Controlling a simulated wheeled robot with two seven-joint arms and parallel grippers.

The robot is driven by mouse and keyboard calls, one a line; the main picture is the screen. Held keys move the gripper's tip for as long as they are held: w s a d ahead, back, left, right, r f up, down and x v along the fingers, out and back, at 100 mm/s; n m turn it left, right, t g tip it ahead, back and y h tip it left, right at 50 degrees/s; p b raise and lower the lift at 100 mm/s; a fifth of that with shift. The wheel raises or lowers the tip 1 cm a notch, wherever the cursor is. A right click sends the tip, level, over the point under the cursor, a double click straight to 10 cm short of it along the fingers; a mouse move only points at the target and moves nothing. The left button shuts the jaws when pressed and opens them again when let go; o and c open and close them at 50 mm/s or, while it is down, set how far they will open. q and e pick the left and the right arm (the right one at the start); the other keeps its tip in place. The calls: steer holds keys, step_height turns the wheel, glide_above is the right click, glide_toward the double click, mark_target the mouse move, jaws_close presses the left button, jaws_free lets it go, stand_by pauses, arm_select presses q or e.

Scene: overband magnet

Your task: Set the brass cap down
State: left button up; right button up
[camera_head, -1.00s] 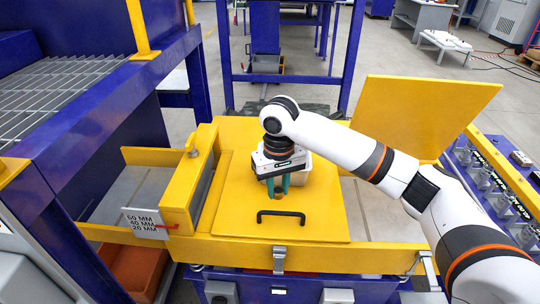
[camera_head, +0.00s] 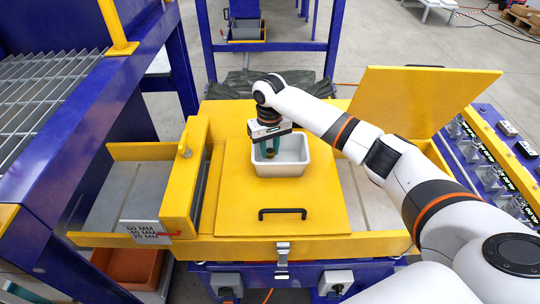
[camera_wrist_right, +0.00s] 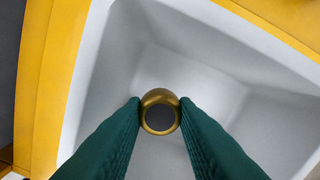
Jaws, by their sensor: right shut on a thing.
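My right gripper (camera_head: 270,150) is shut on the brass cap (camera_head: 270,154) and points down over the white tray (camera_head: 285,171). In the right wrist view, the cap (camera_wrist_right: 160,94) shows as a brass ring with a dark centre between the two green fingertips (camera_wrist_right: 160,105). The tray's inside (camera_wrist_right: 105,75) spreads out around and below it and looks empty. The cap appears to be above the tray floor, but I cannot tell the exact gap. My left gripper is not in view.
The tray stands on a yellow lid (camera_head: 230,205) with a black handle (camera_head: 282,212) in front. A raised yellow panel (camera_head: 420,100) stands at the right. A grating (camera_head: 40,90) on a blue frame is at the left, and a switch panel (camera_head: 495,165) at the far right.

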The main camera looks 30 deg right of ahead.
mark_target(270, 150)
steer(key=shift+f, duration=1.6)
steer(key=shift+f, duration=0.1)
steer(key=o, duration=0.7)
step_height(270, 150, up, 12)
steer(key=shift+r+p, duration=0.15)
steer(key=shift+p, duration=0.2)
steer(key=shift+a, duration=0.1)
